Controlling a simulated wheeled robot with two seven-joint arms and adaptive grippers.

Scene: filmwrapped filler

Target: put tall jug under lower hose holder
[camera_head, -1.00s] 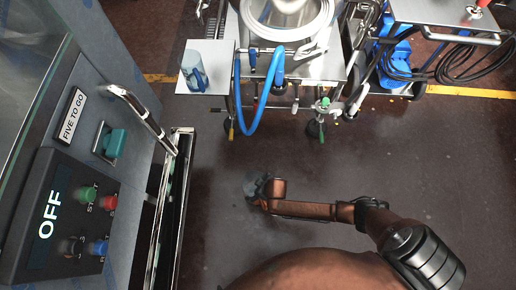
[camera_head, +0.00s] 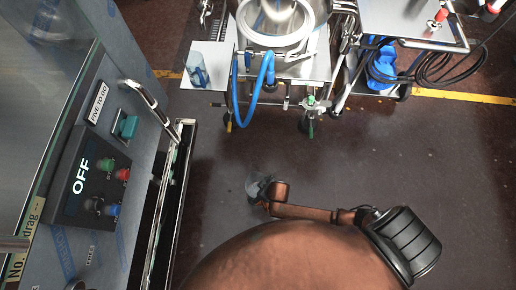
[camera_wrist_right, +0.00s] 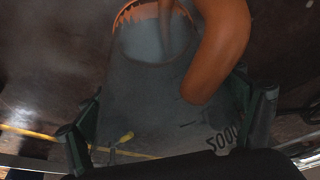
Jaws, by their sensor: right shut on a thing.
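A blue hose (camera_head: 240,100) loops down from the steel trolley (camera_head: 300,68). I cannot tell which part is the lower hose holder. My left gripper is not in view.
Another clear jug (camera_head: 197,70) with a blue handle stands on a side shelf (camera_head: 216,80). A machine with an "OFF" panel (camera_head: 80,178) and steel rails (camera_head: 178,190) fills the left. A second cart (camera_head: 400,20) with black cables stands top right.

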